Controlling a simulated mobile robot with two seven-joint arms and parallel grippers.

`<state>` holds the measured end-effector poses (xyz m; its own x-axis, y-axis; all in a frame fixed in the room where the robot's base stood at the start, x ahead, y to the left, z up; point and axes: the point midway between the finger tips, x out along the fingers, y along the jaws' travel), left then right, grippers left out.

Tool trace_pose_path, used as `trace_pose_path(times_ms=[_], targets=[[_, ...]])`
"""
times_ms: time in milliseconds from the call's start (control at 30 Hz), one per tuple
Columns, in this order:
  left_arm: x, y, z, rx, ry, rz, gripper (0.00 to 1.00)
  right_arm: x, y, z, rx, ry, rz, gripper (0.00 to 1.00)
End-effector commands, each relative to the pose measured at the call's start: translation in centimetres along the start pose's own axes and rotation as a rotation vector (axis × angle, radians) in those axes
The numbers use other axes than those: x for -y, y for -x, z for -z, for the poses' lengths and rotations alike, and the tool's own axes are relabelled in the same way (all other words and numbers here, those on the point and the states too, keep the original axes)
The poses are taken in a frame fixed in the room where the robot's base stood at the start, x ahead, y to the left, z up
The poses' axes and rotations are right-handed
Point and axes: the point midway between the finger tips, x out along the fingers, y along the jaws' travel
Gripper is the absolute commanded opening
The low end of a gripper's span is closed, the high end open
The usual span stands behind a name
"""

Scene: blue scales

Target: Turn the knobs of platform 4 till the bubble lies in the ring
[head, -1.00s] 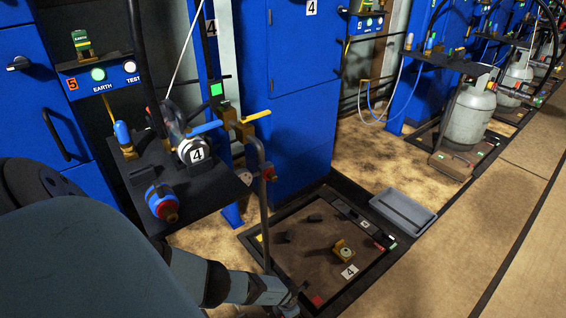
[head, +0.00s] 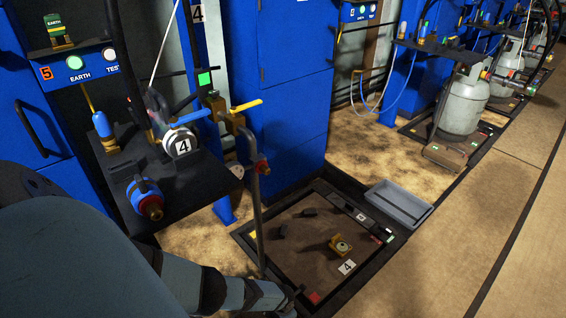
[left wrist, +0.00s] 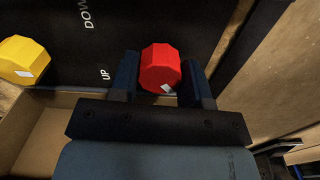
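Platform 4 (head: 279,268) is a dark framed plate low in the floor, with a white "4" label near its front. A brass level with a round face (head: 341,246) sits on it; its bubble and ring are too small to make out. In the left wrist view a red faceted knob (left wrist: 160,68) with a white mark lies between the two fingers of my left gripper (left wrist: 161,80). The fingers look close to its sides, but I cannot tell whether they touch. A yellow knob (left wrist: 22,60) is at the left. My right gripper is out of view.
A grey tray (head: 398,204) lies beside the platform's right corner. A black shelf (head: 190,185) with valves and a bent pipe (head: 257,215) stand left of the platform. Gas cylinders (head: 463,100) stand farther back. The floor at right is clear.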

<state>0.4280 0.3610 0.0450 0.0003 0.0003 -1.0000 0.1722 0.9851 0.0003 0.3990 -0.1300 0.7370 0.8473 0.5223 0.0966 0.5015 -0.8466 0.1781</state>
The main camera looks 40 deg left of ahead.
Motion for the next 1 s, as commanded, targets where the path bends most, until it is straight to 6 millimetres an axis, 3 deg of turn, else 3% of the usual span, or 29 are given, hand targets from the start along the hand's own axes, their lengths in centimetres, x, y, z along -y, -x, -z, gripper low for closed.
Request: trace_pose_path(times_ms=[467, 1000], targets=[[-0.05, 0.00, 0.03, -0.002, -0.104, -0.001, 0.20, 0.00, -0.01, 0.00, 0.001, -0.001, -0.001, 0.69], [-0.02, -0.01, 0.03, -0.002, -0.560, 0.000, 0.20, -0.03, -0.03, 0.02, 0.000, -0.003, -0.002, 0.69]])
